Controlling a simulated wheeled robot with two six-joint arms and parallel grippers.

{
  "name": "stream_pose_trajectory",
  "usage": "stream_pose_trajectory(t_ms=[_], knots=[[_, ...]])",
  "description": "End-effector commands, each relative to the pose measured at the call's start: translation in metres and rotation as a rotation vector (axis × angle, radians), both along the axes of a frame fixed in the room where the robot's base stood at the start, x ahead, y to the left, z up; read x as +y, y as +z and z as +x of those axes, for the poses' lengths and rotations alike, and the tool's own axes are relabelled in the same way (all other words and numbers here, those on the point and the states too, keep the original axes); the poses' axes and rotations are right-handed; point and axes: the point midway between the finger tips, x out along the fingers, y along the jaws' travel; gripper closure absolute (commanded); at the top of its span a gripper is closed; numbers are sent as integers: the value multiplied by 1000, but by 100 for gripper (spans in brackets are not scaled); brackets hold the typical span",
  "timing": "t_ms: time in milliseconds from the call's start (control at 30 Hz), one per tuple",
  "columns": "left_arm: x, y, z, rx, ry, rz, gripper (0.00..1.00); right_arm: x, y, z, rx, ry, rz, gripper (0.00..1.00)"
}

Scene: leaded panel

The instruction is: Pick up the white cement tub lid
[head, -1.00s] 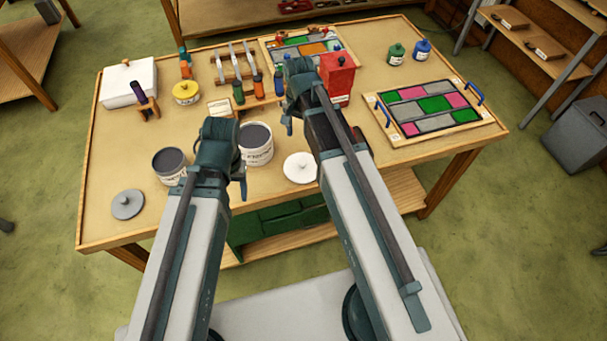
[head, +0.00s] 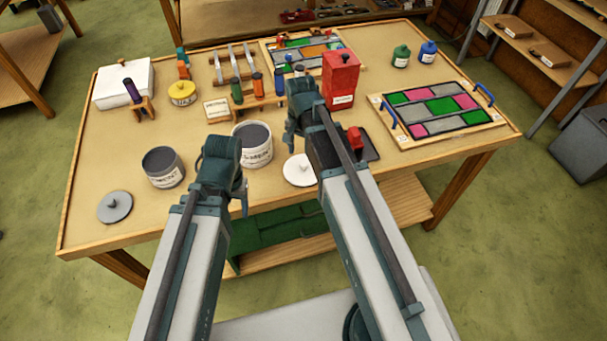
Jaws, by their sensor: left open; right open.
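The white cement tub lid (head: 297,170) is a round white disc lying flat near the table's front edge. My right arm covers its right side. The white cement tub (head: 259,154) stands open to its left, with grey contents. My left gripper (head: 243,197) is open and empty, left of the lid and in front of the white tub. My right gripper (head: 290,134) is open and empty, above and behind the lid in the picture. Its fingers are partly hidden by the wrist.
A grey tub (head: 164,174) and grey lid (head: 115,208) are at the left front. A red canister (head: 341,80) stands behind my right arm. A leaded panel (head: 437,108) on a board with blue handles lies at the right.

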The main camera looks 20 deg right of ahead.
Motion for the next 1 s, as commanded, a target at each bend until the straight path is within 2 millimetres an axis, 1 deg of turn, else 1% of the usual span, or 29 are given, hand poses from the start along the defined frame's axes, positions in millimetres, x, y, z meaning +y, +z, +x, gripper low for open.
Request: stream_pose_trajectory(t_ms=[133,267,600,700,900,933,1000], knots=[[0,-1,0,0,0,0,37,0,-1,0,0,0,0,31],[0,-10,0,0,0,0,37,-2,-10,0,0,0,0,31],[0,-50,0,0,0,0,37,-7,-50,0,0,0,0,31],[0,-53,0,0,0,0,37,-7,-53,0,0,0,0,31],[0,-51,0,0,0,0,37,-7,-51,0,0,0,0,31],[0,-51,0,0,0,0,37,-7,-51,0,0,0,0,33],[0,-51,0,0,0,0,37,-7,-51,0,0,0,0,46]])
